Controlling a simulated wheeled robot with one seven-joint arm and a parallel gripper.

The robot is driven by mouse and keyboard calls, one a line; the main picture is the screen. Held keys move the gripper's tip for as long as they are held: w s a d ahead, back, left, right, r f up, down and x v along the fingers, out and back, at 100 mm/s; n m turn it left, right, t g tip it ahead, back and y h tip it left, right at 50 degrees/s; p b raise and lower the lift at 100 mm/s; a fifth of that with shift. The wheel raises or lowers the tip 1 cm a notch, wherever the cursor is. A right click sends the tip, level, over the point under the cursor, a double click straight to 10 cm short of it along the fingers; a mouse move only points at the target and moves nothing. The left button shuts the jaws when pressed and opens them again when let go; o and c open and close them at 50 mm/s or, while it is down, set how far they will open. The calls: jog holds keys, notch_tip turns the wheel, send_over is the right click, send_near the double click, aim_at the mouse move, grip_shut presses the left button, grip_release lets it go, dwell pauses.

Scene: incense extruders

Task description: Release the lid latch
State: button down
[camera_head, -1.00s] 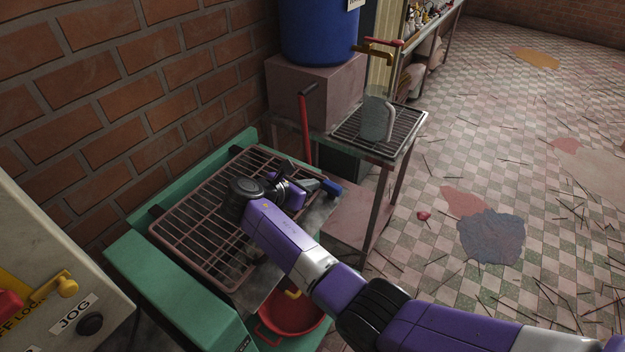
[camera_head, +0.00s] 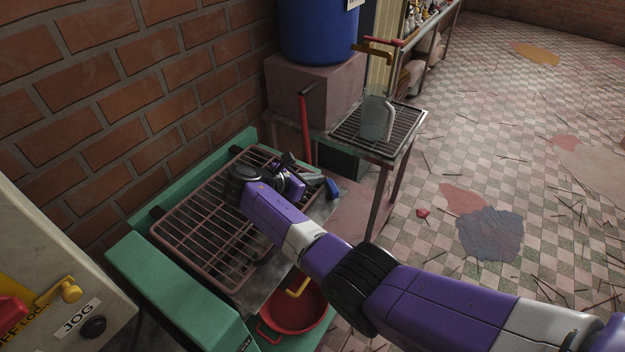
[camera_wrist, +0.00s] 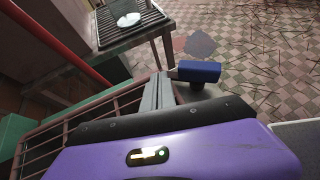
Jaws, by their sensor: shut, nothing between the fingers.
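The lid is a pinkish-brown barred grille (camera_head: 195,228) lying over the green machine (camera_head: 185,285); it also shows at the left of the wrist view (camera_wrist: 50,140). A small blue-ended handle (camera_head: 333,188), which looks like the latch, sits by the lid's far right corner. In the wrist view the blue handle (camera_wrist: 199,70) lies just right of the grey finger. My gripper (camera_head: 315,179) is shut and empty, low over that corner, close beside the handle. I cannot tell whether they touch. The handle's base is partly hidden behind my gripper.
A red bowl (camera_head: 292,312) stands below the machine's front right. A red lever (camera_head: 304,130) rises behind the lid. A side table with a rack (camera_head: 400,130) and a blue barrel (camera_head: 318,30) stand behind. A control panel (camera_head: 60,250) is at left. Open floor lies right.

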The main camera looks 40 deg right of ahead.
jog(key=shift+w+d+r+p, duration=0.1)
jog(key=shift+w+d+p, duration=0.1)
jog(key=shift+d+p, duration=0.65)
jog(key=shift+s+d+b, duration=0.1)
jog(key=shift+d+b, duration=0.25)
jog(key=shift+d, duration=0.4)
jog(key=shift+s+d+m+g, duration=0.1)
jog(key=shift+d+m+g, duration=0.3)
jog(key=shift+m+g, duration=0.3)
jog(key=shift+s+d+b, duration=0.2)
jog(key=shift+d+b, duration=0.2)
jog(key=shift+b, duration=0.15)
dwell(3.1)
jog(key=shift+w+a, duration=0.1)
dwell(0.6)
